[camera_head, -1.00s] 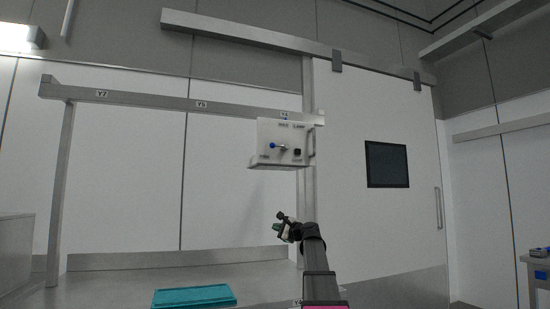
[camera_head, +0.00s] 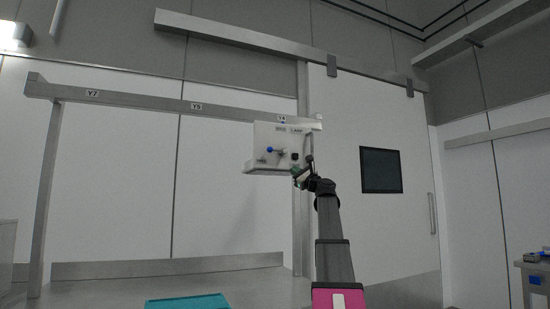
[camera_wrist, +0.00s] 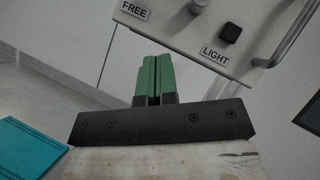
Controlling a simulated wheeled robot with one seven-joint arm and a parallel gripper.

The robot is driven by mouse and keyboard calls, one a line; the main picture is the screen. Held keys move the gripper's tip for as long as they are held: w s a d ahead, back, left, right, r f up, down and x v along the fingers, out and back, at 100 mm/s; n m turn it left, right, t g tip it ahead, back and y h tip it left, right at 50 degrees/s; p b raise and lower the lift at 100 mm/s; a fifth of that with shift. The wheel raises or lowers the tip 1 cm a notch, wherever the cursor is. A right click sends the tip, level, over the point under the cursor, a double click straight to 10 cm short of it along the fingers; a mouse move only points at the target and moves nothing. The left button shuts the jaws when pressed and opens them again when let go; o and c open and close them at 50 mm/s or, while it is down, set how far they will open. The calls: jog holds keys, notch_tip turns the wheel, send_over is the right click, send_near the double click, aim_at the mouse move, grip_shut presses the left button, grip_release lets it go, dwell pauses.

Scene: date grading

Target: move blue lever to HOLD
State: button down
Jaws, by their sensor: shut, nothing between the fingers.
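A white control box (camera_head: 268,134) hangs from a rail and carries the blue lever (camera_head: 270,150), whose blue knob points left from a metal hub. In the wrist view only part of a metal fitting (camera_wrist: 198,5) shows at the top edge; the blue knob is out of frame. The FREE label (camera_wrist: 135,9) sits at the box's lower left. The HOLD label is too small to read. My gripper (camera_head: 297,173) is at the box's lower right corner, right of and below the lever. Its green fingers (camera_wrist: 153,75) are shut and empty, apart from the lever.
A black button (camera_wrist: 230,33) sits above the LIGHT label (camera_wrist: 214,54). A metal handle (camera_wrist: 285,40) runs along the box's right side. A teal tray (camera_head: 188,302) lies below at the left. A sliding door with a dark window (camera_head: 381,170) stands at the right.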

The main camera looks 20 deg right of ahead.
jog(key=shift+w, duration=0.1)
jog(key=x, duration=0.4)
jog(key=s+a+r+x, duration=0.1)
jog(key=x, duration=0.3)
jog(key=r+x, duration=0.1)
jog(key=x, duration=0.3)
jog(key=shift+s+a+r, duration=0.1)
jog(key=shift+a+r, duration=0.05)
jog(key=shift+a, duration=0.15)
